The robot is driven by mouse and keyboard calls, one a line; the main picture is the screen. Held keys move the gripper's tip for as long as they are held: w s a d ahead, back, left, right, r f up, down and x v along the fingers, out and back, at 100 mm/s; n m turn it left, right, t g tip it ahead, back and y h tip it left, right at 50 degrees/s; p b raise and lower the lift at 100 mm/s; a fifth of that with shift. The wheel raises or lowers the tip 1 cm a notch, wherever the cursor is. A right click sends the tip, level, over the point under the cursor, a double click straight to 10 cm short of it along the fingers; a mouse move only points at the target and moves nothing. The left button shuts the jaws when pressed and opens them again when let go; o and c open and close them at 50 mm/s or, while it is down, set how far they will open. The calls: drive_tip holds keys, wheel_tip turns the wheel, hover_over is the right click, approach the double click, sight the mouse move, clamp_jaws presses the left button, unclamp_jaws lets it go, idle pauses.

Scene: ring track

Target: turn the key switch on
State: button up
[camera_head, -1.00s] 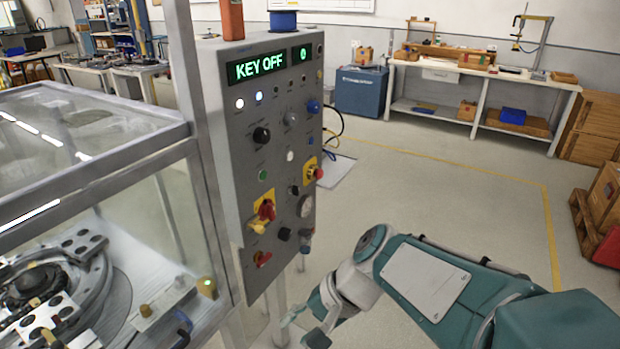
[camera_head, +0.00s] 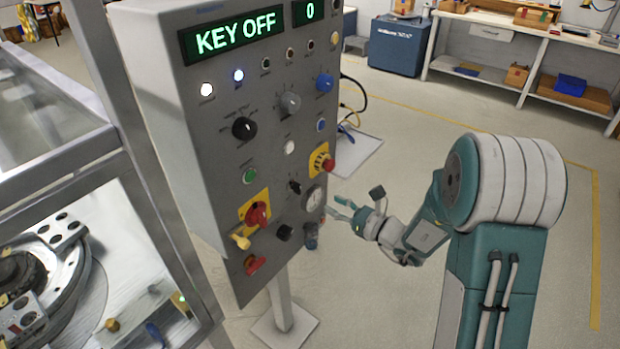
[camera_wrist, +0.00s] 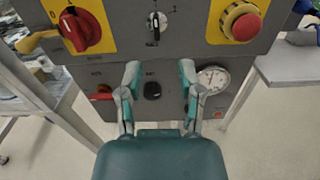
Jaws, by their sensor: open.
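The grey control panel (camera_head: 225,120) stands on a post, and its green display (camera_head: 232,34) reads KEY OFF. A small silver-and-black switch (camera_wrist: 155,22), which looks like the key switch, is at the top centre of the wrist view. In the head view it appears as a small dark switch (camera_head: 294,187) between the red rotary switch and the emergency stop. My gripper (camera_head: 341,209) is in front of the panel's lower right edge. In the wrist view my gripper (camera_wrist: 160,72) is open and empty, its fingers below the switch.
Close around are a red rotary switch (camera_wrist: 82,28), a red emergency stop (camera_wrist: 242,24), a black knob (camera_wrist: 152,90) and a gauge (camera_wrist: 212,79). A glass-walled machine (camera_head: 60,170) stands left of the panel.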

sight(300, 189)
drive_tip(key=x, duration=1)
drive_tip(key=shift+w+a, duration=0.1)
drive_tip(key=shift+a, duration=0.45)
drive_tip(key=shift+d, duration=0.1)
clamp_jaws()
